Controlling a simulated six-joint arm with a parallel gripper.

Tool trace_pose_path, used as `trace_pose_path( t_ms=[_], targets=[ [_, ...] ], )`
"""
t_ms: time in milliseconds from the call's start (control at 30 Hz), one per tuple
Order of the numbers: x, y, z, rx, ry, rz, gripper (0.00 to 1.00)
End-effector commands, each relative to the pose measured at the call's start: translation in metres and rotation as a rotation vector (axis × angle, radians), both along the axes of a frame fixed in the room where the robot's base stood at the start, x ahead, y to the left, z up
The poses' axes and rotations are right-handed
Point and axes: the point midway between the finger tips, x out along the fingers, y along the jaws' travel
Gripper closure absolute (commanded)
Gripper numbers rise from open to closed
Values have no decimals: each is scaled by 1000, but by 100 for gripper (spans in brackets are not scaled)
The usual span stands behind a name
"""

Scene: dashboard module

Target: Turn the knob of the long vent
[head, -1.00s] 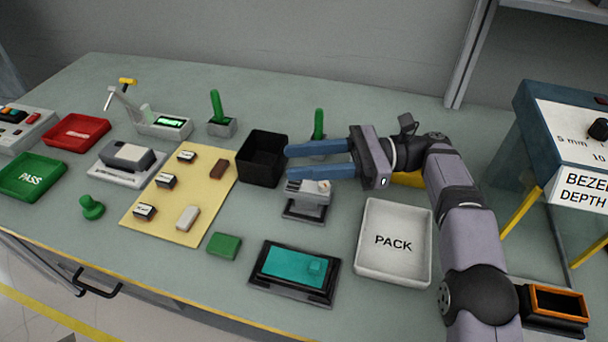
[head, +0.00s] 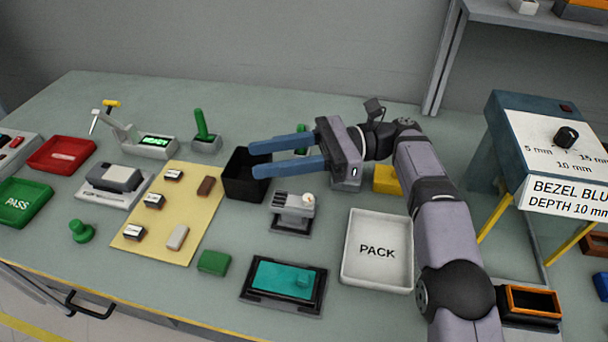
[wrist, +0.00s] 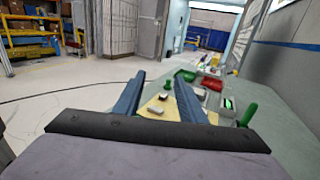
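My gripper (head: 254,159) is open and empty, its two blue fingers apart and pointing left in the head view, in front of the black bin's rim in the picture. It also shows in the wrist view (wrist: 160,80), with nothing between the fingers. A small grey unit with dark slats (head: 292,208) stands on the bench below the fingers in the head view, apart from them. A pale round part, perhaps its knob (head: 308,199), sits at its right end. No label names the long vent, so I cannot be sure this unit is it.
The black bin (head: 234,185), white PACK tray (head: 377,281), teal-topped black fixture (head: 287,278) and yellow mat (head: 160,228) surround the slatted unit. Green upright handles (head: 201,124) stand behind. A dial machine with a black knob (head: 566,138) stands right.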

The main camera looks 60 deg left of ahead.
Motion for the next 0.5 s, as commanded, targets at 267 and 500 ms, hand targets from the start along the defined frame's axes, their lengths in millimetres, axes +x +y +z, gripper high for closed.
trace_pose_path(
  t_ms=[267, 500],
  targets=[
    [-76, 3, 109, 22, -15, 129, 63],
    [-137, -7, 137, -68, -212, 251, 63]
  ],
)
